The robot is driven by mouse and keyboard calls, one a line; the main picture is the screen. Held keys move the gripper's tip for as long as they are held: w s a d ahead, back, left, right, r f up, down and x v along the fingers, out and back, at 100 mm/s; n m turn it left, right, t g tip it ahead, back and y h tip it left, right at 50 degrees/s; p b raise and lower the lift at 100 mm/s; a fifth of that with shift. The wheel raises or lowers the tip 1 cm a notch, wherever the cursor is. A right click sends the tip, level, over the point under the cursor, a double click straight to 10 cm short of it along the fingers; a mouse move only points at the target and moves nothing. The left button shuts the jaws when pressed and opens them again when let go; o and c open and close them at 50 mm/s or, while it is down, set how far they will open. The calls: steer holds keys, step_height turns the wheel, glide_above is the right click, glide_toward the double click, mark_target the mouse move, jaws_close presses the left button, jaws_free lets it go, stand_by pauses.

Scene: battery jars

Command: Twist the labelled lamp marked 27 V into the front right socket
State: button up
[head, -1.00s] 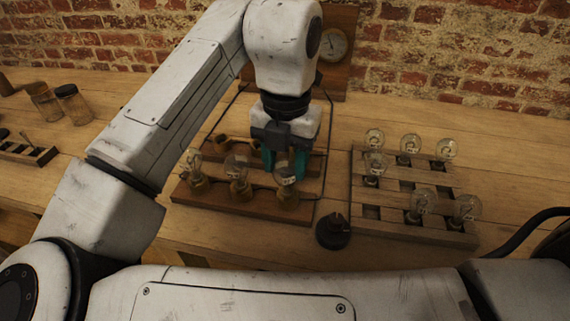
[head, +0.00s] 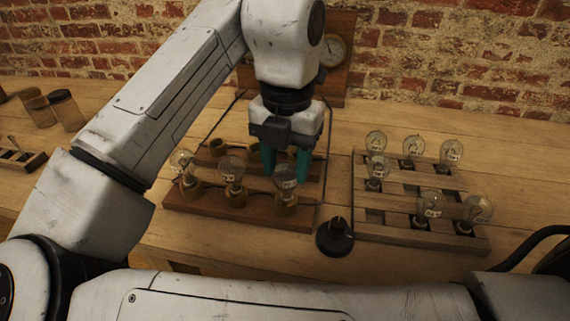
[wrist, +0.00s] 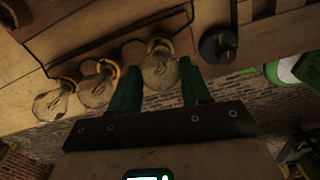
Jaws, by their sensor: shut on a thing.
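A clear glass lamp (head: 285,177) stands upright at the front right socket (head: 285,197) of the wooden socket board (head: 240,208). My gripper (head: 286,165) points down with its teal fingers at this lamp. In the wrist view, the lamp (wrist: 160,70) lies between the two fingers (wrist: 158,90), with its base at the brass socket ring. My gripper is shut on it. The lamp's label is too small to read, and I cannot tell how deep its base sits. Two other lamps stand in the front left (head: 182,163) and front middle (head: 232,172) sockets.
A slatted wooden rack (head: 408,233) on the right holds several lamps. A black knob on a round base (head: 335,237) stands between board and rack. Back-row sockets (head: 218,147) look empty. A dial gauge (head: 334,48) stands behind. Jars (head: 66,110) stand at far left.

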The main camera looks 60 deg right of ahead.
steer(key=shift+s, duration=0.1)
steer(key=o, duration=1.3)
steer(key=shift+c, duration=0.2)
steer(key=shift+r+n+p, duration=0.15)
steer(key=shift+n+p, duration=0.6)
steer(key=shift+n, duration=0.05)
steer(key=shift+n+p, duration=0.6)
steer(key=shift+n, duration=0.4)
steer(key=shift+n+p, duration=0.55)
steer(key=shift+n, duration=0.65)
steer(key=shift+n+p, duration=0.5)
steer(key=shift+n, duration=0.1)
steer(key=shift+f+n, duration=0.2)
steer(key=shift+n, duration=0.2)
